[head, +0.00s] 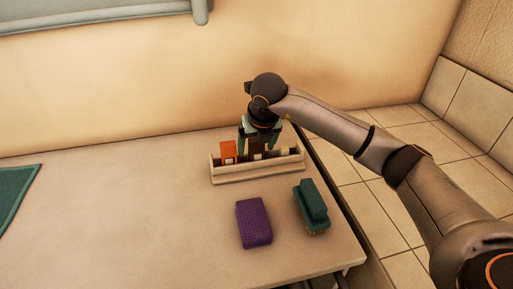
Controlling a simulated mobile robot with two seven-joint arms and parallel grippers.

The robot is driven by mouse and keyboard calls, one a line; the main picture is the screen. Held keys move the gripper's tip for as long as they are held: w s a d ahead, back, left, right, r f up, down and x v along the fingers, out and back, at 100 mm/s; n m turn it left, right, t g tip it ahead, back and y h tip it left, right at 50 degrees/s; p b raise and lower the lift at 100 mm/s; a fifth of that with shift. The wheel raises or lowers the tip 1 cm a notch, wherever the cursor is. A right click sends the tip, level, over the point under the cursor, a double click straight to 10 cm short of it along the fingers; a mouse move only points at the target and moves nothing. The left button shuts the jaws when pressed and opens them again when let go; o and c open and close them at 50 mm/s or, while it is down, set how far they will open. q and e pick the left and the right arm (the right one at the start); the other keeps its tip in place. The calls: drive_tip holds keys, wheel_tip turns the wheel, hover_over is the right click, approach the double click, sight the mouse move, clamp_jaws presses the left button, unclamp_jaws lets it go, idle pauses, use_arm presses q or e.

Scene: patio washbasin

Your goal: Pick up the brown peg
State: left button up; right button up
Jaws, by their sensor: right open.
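The brown peg (257,144) stands upright in a long beige tray (262,173), at about its middle. My right gripper (259,142) points down over the tray. Its fingers are open, one on each side of the brown peg. The dark wrist hides the peg's top and the tray's front wall hides its foot. I cannot tell whether the fingers touch the peg. My left gripper is not in view.
An orange block (228,151) stands in the tray just left of the gripper. A purple sponge (253,222) and a green brush (311,206) lie in front of the tray. A green cloth (14,199) lies at far left. The table's (130,220) left half is mostly clear.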

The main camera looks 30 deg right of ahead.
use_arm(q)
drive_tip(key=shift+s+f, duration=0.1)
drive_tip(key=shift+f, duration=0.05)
use_arm(e)
clamp_jaws()
idle(0.4)
drive_tip(key=shift+r, duration=0.1)
